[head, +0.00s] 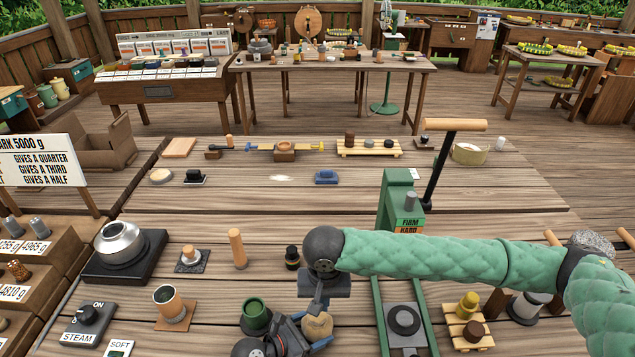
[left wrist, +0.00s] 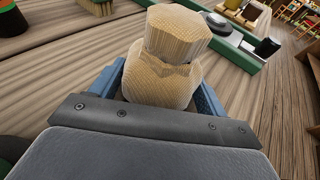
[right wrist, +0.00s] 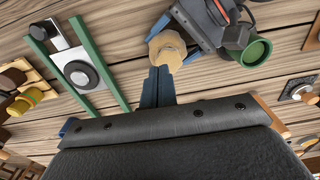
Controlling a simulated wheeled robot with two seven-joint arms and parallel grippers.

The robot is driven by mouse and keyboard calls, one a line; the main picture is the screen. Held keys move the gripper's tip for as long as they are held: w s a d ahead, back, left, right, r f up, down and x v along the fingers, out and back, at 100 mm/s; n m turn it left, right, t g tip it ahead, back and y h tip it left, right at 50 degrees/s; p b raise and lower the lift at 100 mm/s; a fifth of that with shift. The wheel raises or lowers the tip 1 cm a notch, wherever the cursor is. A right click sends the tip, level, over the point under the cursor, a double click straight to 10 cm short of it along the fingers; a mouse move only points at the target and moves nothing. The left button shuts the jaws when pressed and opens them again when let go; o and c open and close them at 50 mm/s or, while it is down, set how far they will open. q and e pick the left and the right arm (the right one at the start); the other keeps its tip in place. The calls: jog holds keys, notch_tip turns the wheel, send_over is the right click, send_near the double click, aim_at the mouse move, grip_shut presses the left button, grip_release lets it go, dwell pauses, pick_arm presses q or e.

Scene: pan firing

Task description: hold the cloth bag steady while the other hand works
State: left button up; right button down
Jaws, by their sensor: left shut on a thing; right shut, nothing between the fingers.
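The small tan cloth bag (head: 318,326) is near the bottom centre of the head view, with a gathered neck and a bulging top. My left gripper (left wrist: 162,90) is shut on it, a blue finger on each side of its body, in the left wrist view. The bag (right wrist: 168,48) also shows in the right wrist view, just beyond the tips of my right gripper (right wrist: 158,72). My right gripper (head: 316,306) is shut and empty, pointing down at the bag from above. I cannot tell whether its tips touch the bag.
A green cup (head: 256,317) stands left of the bag. A green press (head: 399,198) with a black lever and rails stands to the right, with a dark round disc (head: 404,320) between the rails. A wooden rack (head: 468,335) is farther right.

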jog(key=shift+s+d+f, duration=0.1)
jog(key=shift+s+f, duration=0.05)
jog(key=shift+f, duration=1.7)
jog(key=shift+s+f, duration=0.1)
jog(key=shift+f, duration=1.75)
jog(key=shift+w, duration=0.2)
jog(key=shift+s+a, duration=0.15)
jog(key=shift+a, duration=0.6)
jog(key=shift+w+a, duration=0.2)
jog(key=shift+a, duration=0.4)
jog(key=shift+s, duration=0.15)
jog(key=shift+s+a, duration=0.15)
jog(key=shift+s, duration=0.05)
notch_tip(320, 180, up, 6)
